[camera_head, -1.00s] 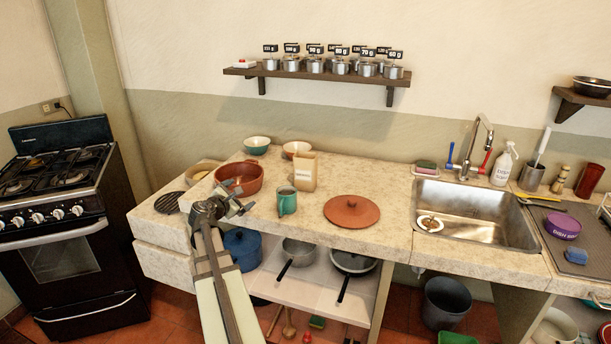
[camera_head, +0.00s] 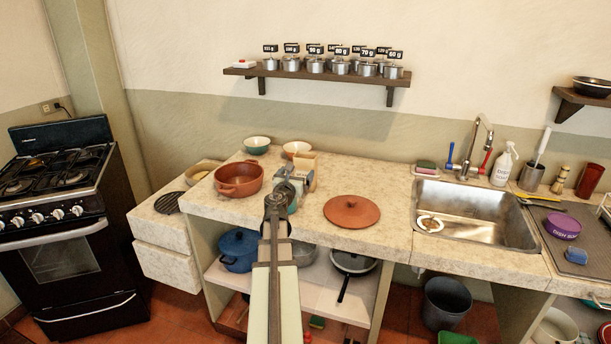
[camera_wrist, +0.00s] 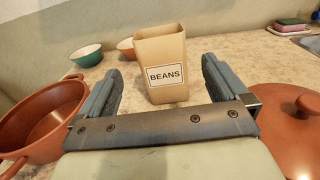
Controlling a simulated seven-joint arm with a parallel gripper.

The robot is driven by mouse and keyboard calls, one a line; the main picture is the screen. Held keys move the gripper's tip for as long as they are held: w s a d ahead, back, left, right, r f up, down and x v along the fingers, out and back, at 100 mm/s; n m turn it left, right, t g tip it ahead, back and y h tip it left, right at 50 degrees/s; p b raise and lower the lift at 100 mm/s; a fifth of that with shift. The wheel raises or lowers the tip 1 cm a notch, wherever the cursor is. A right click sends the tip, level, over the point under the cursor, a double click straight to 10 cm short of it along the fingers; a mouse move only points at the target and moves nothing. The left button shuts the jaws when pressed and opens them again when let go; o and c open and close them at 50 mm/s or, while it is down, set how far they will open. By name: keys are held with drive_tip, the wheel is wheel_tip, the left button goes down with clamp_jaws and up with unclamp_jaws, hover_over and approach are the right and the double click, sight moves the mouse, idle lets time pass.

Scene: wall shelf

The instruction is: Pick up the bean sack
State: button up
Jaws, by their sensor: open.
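The bean sack (camera_wrist: 163,58) is a tan, upright paper bag with a white "BEANS" label, standing on the stone counter. In the head view the bean sack (camera_head: 306,163) is partly hidden behind my gripper (camera_head: 290,190). In the wrist view my gripper (camera_wrist: 160,85) is open. Its two fingers reach forward on either side of the picture, with the sack ahead and between them, a little right of the left finger. I see no contact between the fingers and the sack.
A terracotta pot (camera_head: 239,180) stands to the left and a terracotta lid (camera_head: 351,211) lies to the right. A green bowl (camera_head: 257,145) and an orange bowl (camera_head: 296,149) stand behind. The teal mug is largely hidden by my gripper. A wall shelf (camera_head: 330,74) holds several canisters.

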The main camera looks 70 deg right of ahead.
sight(307, 156)
drive_tip(key=d, duration=0.8)
drive_tip(key=w+d, duration=0.1)
drive_tip(key=d, duration=0.3)
drive_tip(key=shift+d, duration=0.25)
drive_tip(key=shift+c, duration=0.4)
drive_tip(key=shift+s, duration=0.1)
drive_tip(key=c, duration=1.4)
